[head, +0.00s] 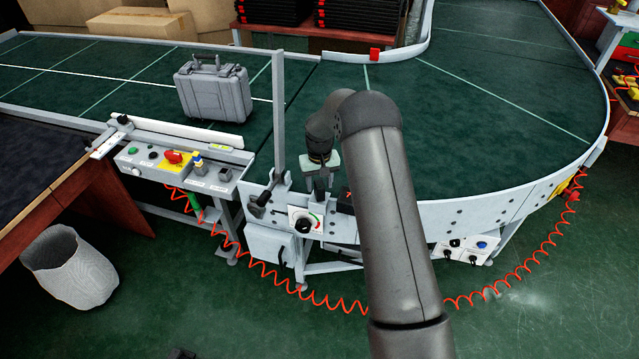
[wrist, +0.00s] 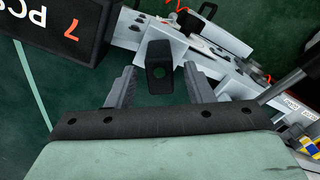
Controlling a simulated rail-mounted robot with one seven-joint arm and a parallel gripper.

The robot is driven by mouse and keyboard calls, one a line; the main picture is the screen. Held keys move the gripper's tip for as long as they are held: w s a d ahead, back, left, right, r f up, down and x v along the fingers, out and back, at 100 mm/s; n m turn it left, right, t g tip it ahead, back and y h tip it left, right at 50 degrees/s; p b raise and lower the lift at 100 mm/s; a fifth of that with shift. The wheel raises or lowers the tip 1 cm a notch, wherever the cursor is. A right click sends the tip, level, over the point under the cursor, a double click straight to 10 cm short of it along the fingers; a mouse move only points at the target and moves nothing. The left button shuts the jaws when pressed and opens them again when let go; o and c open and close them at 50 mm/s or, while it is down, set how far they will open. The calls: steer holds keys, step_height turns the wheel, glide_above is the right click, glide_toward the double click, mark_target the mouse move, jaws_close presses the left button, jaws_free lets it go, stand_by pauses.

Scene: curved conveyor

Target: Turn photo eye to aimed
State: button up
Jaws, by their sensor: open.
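The photo eye appears to be the small black block with a round hole (wrist: 159,63) in the wrist view. It shows between the two grey fingers of my gripper (wrist: 160,82), with a gap on either side. My gripper is open and holds nothing. In the head view my gripper (head: 319,184) points down at the conveyor's near side rail, just above the round dial. There the photo eye is hidden or too small to make out behind the gripper and arm. I cannot tell whether it is aimed.
A dial (head: 304,223) with a coloured scale is on the rail. A black counter box reading "7 PCS" (wrist: 55,28) is close at left in the wrist view. An upright post (head: 279,115), a grey case (head: 214,91) and a button panel (head: 175,163) stand left of my gripper.

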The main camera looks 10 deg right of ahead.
steer(key=shift+f, duration=0.85)
steer(key=c, duration=1)
steer(key=shift+m+b, duration=0.3)
steer(key=shift+b, duration=0.05)
steer(key=shift+f+m+b, duration=0.15)
steer(key=shift+m+b, duration=0.75)
steer(key=shift+b, duration=0.15)
steer(key=shift+r+m+b, duration=0.2)
steer(key=shift+m+b, duration=1.15)
steer(key=shift+m, duration=0.55)
